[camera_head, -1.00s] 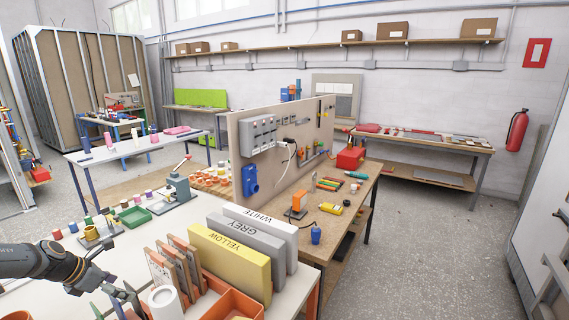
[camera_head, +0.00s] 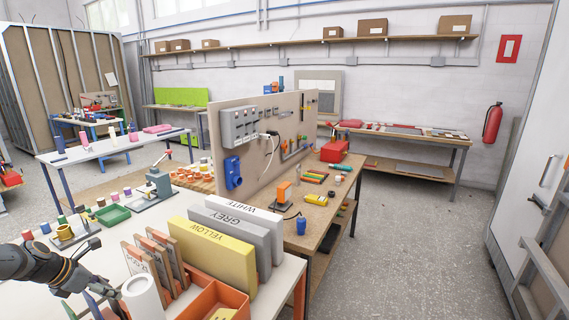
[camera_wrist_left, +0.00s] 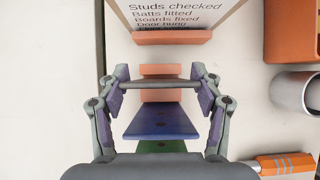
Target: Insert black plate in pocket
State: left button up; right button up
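My left gripper (camera_head: 106,298) is low at the left of the head view, beside upright boards on the white table. In the left wrist view its fingers (camera_wrist_left: 160,78) stand apart, with a thin dark bar (camera_wrist_left: 160,84) spanning between both pads. The bar looks like the black plate seen edge-on, held level. Below it are orange blocks (camera_wrist_left: 160,70), a blue slab (camera_wrist_left: 160,123) and a green piece (camera_wrist_left: 160,147) in a row. I cannot tell which gap is the pocket. A printed board (camera_wrist_left: 180,14) stands in an orange base ahead. My right gripper is not in view.
A white cylinder (camera_head: 143,298) and an orange bin (camera_head: 235,300) stand close right of the gripper. Yellow (camera_head: 212,252), grey (camera_head: 262,240) and white slabs stand behind the bin. An orange-handled tool (camera_wrist_left: 285,164) lies at the lower right of the wrist view.

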pick_arm(q)
jog(key=c, duration=0.4)
jog(key=shift+r+p, duration=1.95)
jog(key=shift+r, duration=1)
